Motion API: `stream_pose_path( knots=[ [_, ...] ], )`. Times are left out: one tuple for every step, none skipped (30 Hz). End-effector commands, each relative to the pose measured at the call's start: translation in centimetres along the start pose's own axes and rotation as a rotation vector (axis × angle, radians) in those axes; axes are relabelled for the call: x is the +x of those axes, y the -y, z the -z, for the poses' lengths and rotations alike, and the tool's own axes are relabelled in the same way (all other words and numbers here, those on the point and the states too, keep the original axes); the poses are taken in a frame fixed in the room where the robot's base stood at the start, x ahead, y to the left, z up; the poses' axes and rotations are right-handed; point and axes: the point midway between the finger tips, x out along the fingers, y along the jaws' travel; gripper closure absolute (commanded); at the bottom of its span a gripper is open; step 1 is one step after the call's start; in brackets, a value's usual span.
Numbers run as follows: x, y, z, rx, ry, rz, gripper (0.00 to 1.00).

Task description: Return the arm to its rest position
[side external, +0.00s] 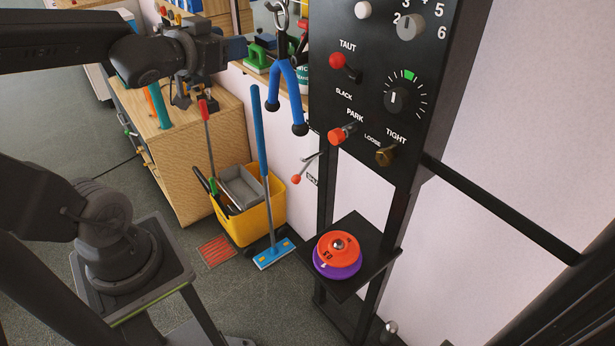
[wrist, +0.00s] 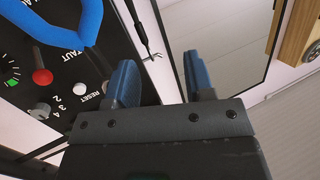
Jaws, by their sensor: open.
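My gripper (side external: 236,48) is at the upper left in the side external view, left of the blue forked handle and level with the upper part of the control panel. In the wrist view its two blue-tipped fingers (wrist: 160,82) stand apart with nothing between them. An orange plate (side external: 338,245) lies on a purple plate (side external: 337,268) on a small black shelf (side external: 365,272) below the panel, well away from my gripper. The stack's lower side is partly hidden.
The black control panel (side external: 375,115) has several knobs and levers. A blue forked handle (side external: 285,90) hangs from a chain and also shows in the wrist view (wrist: 75,35). A yellow bucket (side external: 262,215), a blue mop (side external: 262,140) and a wooden cabinet (side external: 165,150) stand behind.

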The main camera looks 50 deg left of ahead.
Motion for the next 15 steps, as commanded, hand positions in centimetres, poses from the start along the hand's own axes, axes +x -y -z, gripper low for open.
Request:
stream_pose_path(
  knots=[
    [-0.5,-0.9,-0.7,-0.006,0.068,0.007,0.52],
    [-0.8,-1.3,-1.2,-0.008,0.117,0.012,0.52],
    [-1.3,-2.0,-2.0,-0.01,0.186,0.011,0.52],
    [-1.8,-2.6,-2.6,-0.01,0.242,0.006,0.52],
    [-2.4,-3.3,-3.3,-0.01,0.298,-0.005,0.52],
    [-3.3,-4.2,-4.1,-0.007,0.375,-0.027,0.52],
    [-4.0,-5.0,-4.8,-0.001,0.432,-0.048,0.52],
    [-4.8,-5.7,-5.4,0.004,0.488,-0.073,0.52],
    [-5.9,-6.6,-6.1,0.014,0.561,-0.11,0.52],
    [-6.8,-7.3,-6.6,0.022,0.611,-0.139,0.52],
    [-7.6,-8.0,-7.1,0.03,0.658,-0.17,0.52],
    [-8.7,-8.7,-7.6,0.042,0.716,-0.21,0.52],
    [-9.5,-9.2,-7.9,0.051,0.753,-0.238,0.52],
    [-10.2,-9.7,-8.1,0.058,0.785,-0.265,0.52],
    [-11.0,-10.1,-8.4,0.069,0.822,-0.295,0.52]
  ],
)
